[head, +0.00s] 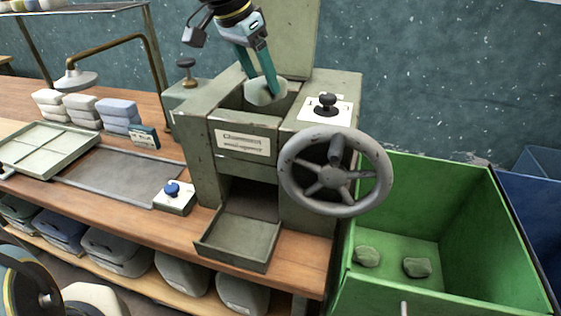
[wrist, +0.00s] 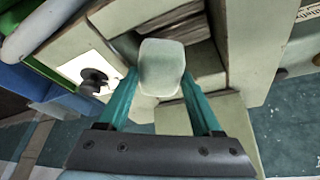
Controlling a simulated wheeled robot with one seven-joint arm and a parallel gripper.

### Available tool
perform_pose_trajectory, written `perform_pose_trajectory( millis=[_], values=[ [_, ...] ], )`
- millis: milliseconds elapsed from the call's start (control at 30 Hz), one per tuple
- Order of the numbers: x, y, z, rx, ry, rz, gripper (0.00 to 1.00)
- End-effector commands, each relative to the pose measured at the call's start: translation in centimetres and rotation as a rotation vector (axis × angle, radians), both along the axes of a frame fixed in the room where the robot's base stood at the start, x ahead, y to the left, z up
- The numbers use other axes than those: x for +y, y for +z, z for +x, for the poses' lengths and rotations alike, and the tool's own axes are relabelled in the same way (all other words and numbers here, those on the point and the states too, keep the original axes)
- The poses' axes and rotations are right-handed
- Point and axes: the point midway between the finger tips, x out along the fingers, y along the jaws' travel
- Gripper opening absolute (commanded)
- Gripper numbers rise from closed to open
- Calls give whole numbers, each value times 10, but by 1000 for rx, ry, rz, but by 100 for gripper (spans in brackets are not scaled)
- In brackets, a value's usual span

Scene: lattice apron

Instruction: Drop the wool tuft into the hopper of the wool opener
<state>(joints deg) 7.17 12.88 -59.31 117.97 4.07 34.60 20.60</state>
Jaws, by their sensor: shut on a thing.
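The wool tuft (head: 265,92) is a pale grey-green rounded lump. My gripper (head: 262,84), with teal fingers, is shut on it at the mouth of the hopper (head: 234,103) on top of the wool opener (head: 233,165). In the wrist view the tuft (wrist: 161,67) sits between the fingertips of my gripper (wrist: 160,80), over the dark hopper opening (wrist: 200,55). How far the tuft reaches into the opening is hard to tell. The opener is a grey-green machine with a label plate, a large handwheel (head: 333,172) and an open tray (head: 238,240) below.
A raised lid panel (head: 290,35) stands behind the hopper. A black knob (head: 327,102) on a white plate is right of it. A green bin (head: 450,210) with two lumps is at the right. Stacked blocks (head: 118,115) and a shallow tray (head: 40,150) lie on the left bench.

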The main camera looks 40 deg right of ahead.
Motion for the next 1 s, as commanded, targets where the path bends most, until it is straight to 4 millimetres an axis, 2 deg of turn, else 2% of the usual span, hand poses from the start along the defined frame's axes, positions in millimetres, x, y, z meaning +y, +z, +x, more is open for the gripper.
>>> perform_pose_trajectory(
  millis=[33, 100, 467, 500, 767, 1000],
  values=[
    [0, -11, 1, -1, 1, 0, 14],
    [0, -16, 1, -1, 1, 0, 14],
    [0, -17, 0, -1, 0, 0, 14],
    [0, -17, 0, -1, 0, 0, 69],
    [0, -17, 0, -1, 1, 0, 99],
    [0, -17, 0, -1, 1, 0, 100]
  ],
)
